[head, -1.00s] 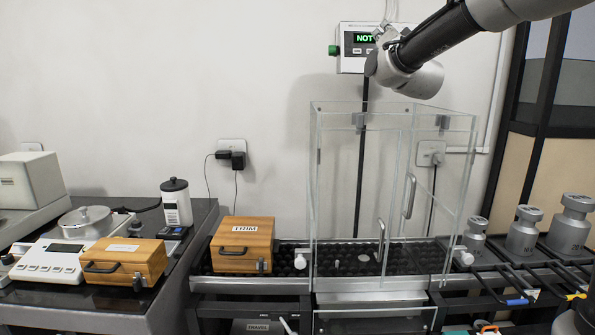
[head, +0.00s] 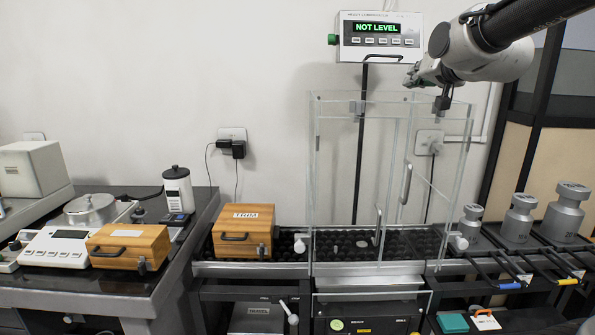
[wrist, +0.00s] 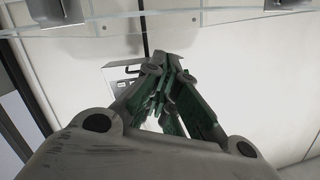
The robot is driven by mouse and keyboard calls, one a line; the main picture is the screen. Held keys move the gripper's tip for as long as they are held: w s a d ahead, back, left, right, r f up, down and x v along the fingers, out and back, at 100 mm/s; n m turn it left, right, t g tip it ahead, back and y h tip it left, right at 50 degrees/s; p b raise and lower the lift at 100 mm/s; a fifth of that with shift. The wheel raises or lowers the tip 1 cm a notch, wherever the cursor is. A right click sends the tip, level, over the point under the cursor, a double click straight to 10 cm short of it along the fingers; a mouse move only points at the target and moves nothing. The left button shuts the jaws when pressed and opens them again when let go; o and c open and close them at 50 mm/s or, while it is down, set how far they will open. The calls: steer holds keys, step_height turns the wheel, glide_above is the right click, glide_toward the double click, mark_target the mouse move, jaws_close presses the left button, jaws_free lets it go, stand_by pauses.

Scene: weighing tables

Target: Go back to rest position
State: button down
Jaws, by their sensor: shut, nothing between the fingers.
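My gripper (head: 412,78) is high up in the head view, above the clear glass enclosure (head: 318,180) and just below the right side of the display box. Its fingers point left. In the wrist view my gripper (wrist: 160,72) has its green-lined fingers drawn together with nothing held between them. The arm comes in from the upper right corner. The display box (head: 380,42) on the wall reads NOT LEVEL.
The glass enclosure stands on a black studded bed below my gripper. Large grey weights (head: 520,217) stand to its right. A wooden TRIM box (head: 243,233) and another wooden box (head: 128,247) are at left. The air left of my gripper is clear.

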steer(key=s+d+f+n+g+h, duration=0.1)
steer(key=s+d+f+g, duration=0.1)
steer(key=s+f+g, duration=0.2)
steer(key=s+d+f+g, duration=0.3)
steer(key=s+f, duration=0.8)
steer(key=s, duration=0.6)
steer(key=s+d+f+n+g+h, duration=0.1)
steer(key=s+d+f+g, duration=0.2)
steer(key=s+f, duration=0.4)
steer(key=s+g, duration=0.1)
steer(key=s, duration=0.3)
steer(key=shift+d+f+n+g+h, duration=0.2)
steer(key=shift+n+g+h, duration=0.1)
